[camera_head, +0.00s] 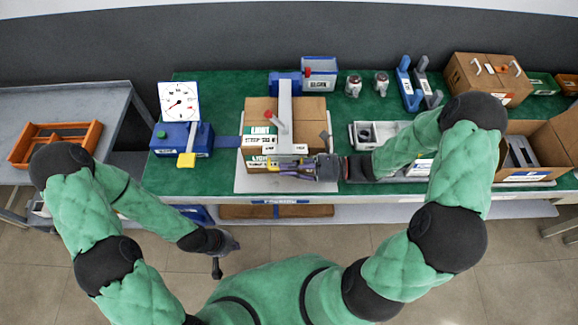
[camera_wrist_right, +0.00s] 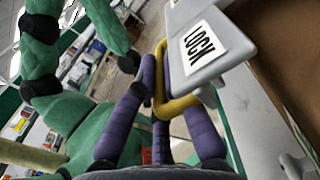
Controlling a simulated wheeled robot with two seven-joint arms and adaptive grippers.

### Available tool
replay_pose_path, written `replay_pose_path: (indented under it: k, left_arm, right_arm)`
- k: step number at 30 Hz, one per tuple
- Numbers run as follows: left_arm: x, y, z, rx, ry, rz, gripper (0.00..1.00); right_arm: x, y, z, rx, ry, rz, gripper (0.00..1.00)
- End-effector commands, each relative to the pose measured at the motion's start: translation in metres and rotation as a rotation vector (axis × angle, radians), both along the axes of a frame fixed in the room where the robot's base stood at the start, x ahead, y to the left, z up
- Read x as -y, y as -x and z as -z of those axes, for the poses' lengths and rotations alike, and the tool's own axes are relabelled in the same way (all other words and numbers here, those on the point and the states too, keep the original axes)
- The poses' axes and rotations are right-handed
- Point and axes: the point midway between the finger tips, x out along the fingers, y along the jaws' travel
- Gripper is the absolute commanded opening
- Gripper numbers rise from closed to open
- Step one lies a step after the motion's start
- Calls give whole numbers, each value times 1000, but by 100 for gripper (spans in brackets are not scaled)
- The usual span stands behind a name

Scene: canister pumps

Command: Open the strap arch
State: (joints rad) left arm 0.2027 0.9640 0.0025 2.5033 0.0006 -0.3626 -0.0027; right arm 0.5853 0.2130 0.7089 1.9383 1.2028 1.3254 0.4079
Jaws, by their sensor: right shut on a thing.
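The strap arch (camera_head: 285,105) is a grey bar running from a blue block at the back over a cardboard box (camera_head: 312,108). A small red lever (camera_head: 273,121) stands on it. Its front end carries a plate marked LOCK (camera_wrist_right: 197,42) with a yellow loop handle (camera_wrist_right: 178,108). My right gripper (camera_head: 287,170) reaches in from the right at the box's front edge. In the right wrist view its purple fingers (camera_wrist_right: 161,75) are shut on the yellow loop. My left gripper (camera_head: 222,262) hangs in front of the table, away from the arch; its fingers are too small to read.
A blue device (camera_head: 181,140) with a dial gauge (camera_head: 180,102) and yellow pedal stands left of the box. Grey trays (camera_head: 400,131) lie to the right, partly behind my right arm. Canisters, blue stands and cardboard boxes (camera_head: 487,78) line the back right.

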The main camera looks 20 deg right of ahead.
Motion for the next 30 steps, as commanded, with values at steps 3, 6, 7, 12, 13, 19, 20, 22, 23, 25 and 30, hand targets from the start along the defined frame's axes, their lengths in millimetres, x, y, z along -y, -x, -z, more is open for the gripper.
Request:
replay_pose_path:
  k: [3,6,7,12,13,19,20,22,23,25,30]
  left_arm:
    - [0,0,-21,0,0,0,0]
    - [0,0,-37,0,0,0,0]
    - [0,0,-42,0,0,0,0]
    - [0,0,-73,1,0,0,0]
    - [0,0,-78,1,0,0,0]
    - [0,0,-112,0,0,0,0]
    - [0,0,-117,0,0,0,0]
    - [0,0,-128,0,0,0,0]
    - [0,0,-133,0,0,0,0]
    - [0,0,-145,0,0,0,0]
    - [0,0,-172,0,0,0,0]
  right_arm:
    - [0,0,-19,-31,-11,0,0]
    - [0,0,-33,-68,-22,0,0]
    - [0,0,-37,-80,-25,0,0]
    - [1,-2,-63,-155,-47,0,0]
    - [1,-3,-67,-168,-51,0,0]
    - [3,-8,-96,-258,-77,0,0]
    - [3,-9,-100,-271,-80,0,0]
    - [4,-12,-110,-303,-90,0,0]
    - [4,-13,-115,-316,-93,0,0]
    - [5,-16,-125,-349,-103,0,0]
    - [7,-26,-149,-429,-127,-1,0]
